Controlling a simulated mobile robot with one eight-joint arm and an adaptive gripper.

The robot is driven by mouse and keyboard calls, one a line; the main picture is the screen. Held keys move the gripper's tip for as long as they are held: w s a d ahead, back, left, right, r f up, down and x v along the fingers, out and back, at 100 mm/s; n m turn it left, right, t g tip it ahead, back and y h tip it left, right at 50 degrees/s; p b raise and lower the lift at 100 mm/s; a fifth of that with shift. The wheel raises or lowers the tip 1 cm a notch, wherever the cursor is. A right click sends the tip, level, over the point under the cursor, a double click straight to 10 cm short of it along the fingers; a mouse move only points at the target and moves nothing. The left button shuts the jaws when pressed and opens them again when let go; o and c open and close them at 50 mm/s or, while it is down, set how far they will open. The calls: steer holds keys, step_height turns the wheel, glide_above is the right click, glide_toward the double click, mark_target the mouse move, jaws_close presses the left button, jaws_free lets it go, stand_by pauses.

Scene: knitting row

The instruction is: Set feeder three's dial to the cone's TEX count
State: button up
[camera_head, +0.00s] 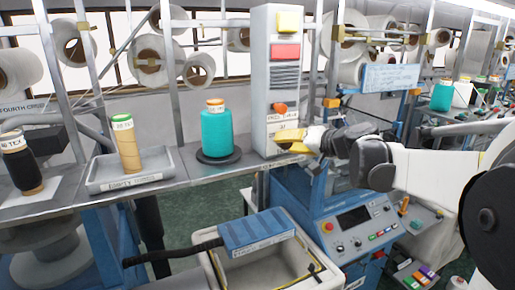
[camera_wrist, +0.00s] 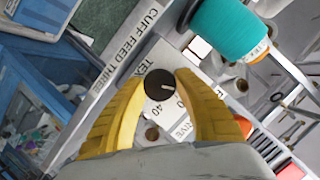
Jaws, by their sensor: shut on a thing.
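My gripper (camera_wrist: 162,82) has its yellow fingers closed around the black dial (camera_wrist: 157,86) in the wrist view. In the head view my gripper (camera_head: 293,141) is at the lower front of the tall white feeder box (camera_head: 262,75) and hides the dial. The teal cone (camera_head: 217,135) stands upright left of the box; its label is too small to read.
A tan cone (camera_head: 128,148) stands in a grey tray (camera_head: 118,184), and a black cone (camera_head: 21,166) stands at the far left. An orange knob (camera_head: 280,108) sits above my gripper. A blue machine panel (camera_head: 355,225) and a blue box (camera_head: 256,232) are below.

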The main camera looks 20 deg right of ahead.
steer(key=m+t+y+b, duration=0.1)
steer(key=m+y+b, duration=0.1)
steer(key=m+b, duration=0.1)
steer(key=shift+m, duration=0.6)
steer(key=shift+y, duration=0.3)
steer(key=o, duration=1.2)
steer(key=shift+w, duration=0.15)
steer(key=v, duration=1.2)
